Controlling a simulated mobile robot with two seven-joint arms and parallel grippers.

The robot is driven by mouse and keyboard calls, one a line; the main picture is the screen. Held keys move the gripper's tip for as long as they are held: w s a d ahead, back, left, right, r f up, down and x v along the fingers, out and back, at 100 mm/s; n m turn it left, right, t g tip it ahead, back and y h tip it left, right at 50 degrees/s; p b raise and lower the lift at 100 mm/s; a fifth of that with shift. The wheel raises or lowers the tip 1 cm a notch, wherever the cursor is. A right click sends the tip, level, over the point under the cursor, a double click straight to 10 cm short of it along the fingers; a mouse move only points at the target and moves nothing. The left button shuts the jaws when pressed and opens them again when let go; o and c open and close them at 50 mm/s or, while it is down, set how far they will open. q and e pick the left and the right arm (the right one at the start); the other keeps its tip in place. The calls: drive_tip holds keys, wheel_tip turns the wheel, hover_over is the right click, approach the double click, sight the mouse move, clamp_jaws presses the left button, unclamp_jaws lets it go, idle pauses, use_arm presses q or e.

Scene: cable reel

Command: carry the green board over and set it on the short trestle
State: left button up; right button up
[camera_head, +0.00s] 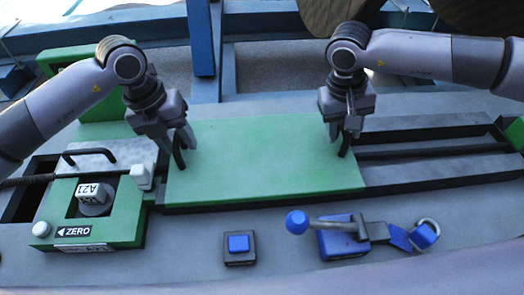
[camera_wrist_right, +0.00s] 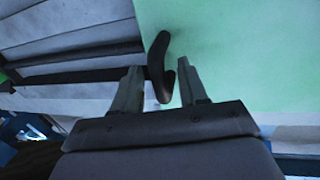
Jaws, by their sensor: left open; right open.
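The green board (camera_head: 265,165) lies flat across the dark rails of the grey bench, with a dark curved handle at each end. My left gripper (camera_head: 177,138) is open at the left handle (camera_head: 179,160). Whether its fingers straddle that handle is hard to tell. My right gripper (camera_head: 344,132) is open at the right handle (camera_head: 344,147). In the right wrist view its fingers (camera_wrist_right: 157,70) stand on either side of the black handle (camera_wrist_right: 161,50), with gaps visible. The board (camera_wrist_right: 240,50) also shows there. I cannot make out the short trestle.
A green fixture (camera_head: 127,215) marked ZERO stands left of the board. In front are a blue button (camera_head: 238,243), a lever with a blue knob (camera_head: 297,222) and a blue clasp with a metal ring (camera_head: 424,234). Dark rails (camera_head: 430,153) run right. A blue post (camera_head: 203,45) stands behind.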

use_arm(q)
drive_tip(key=shift+c, duration=0.2)
use_arm(e)
drive_tip(key=shift+c, duration=0.2)
use_arm(q)
clamp_jaws()
use_arm(e)
clamp_jaws()
use_arm(q)
drive_tip(key=shift+r, duration=0.1)
use_arm(e)
drive_tip(key=shift+r, duration=0.1)
idle(0.4)
